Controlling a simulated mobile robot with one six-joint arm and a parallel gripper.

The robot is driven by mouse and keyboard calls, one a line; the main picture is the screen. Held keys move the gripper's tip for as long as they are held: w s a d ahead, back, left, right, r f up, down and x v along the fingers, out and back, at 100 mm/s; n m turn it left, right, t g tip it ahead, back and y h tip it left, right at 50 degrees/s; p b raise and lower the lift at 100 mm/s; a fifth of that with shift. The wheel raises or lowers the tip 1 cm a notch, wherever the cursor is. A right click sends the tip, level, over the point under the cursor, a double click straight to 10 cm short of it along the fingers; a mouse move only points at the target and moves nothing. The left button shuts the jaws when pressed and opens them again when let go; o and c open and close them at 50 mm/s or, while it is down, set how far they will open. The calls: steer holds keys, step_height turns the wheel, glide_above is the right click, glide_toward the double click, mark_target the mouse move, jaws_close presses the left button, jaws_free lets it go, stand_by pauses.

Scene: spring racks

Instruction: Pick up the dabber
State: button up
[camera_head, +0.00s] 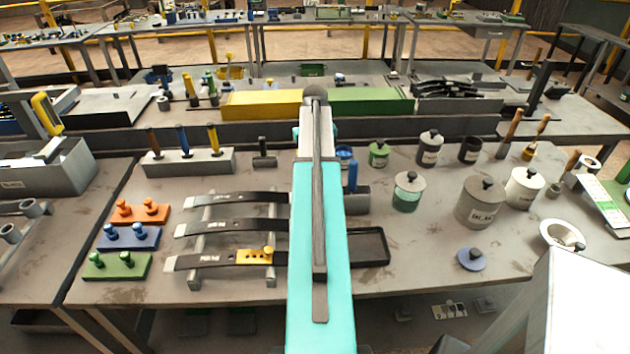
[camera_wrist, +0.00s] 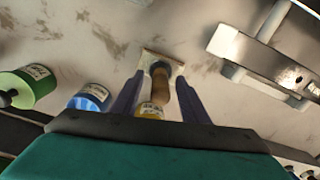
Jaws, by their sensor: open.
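In the wrist view, my gripper (camera_wrist: 161,82) is open, with one dark finger on each side of an upright-looking tool that I take for the dabber (camera_wrist: 160,92). It has a tan, wood-coloured shaft, a dark collar near a pale square pad, and a yellow labelled part at its lower end in the picture. Whether the fingers touch it cannot be told. In the head view, my turquoise arm covers this spot, so neither the dabber nor my fingers show clearly there.
A blue labelled jar (camera_wrist: 90,97) and a green jar (camera_wrist: 30,85) stand left of the fingers. A metal rack (camera_wrist: 265,55) is at the right. In the head view, grey canisters (camera_head: 480,203) stand right of my arm and leaf springs (camera_head: 225,228) left of it.

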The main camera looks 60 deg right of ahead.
steer(key=shift+f+b, duration=0.4)
steer(key=shift+f, duration=0.5)
jaws_close()
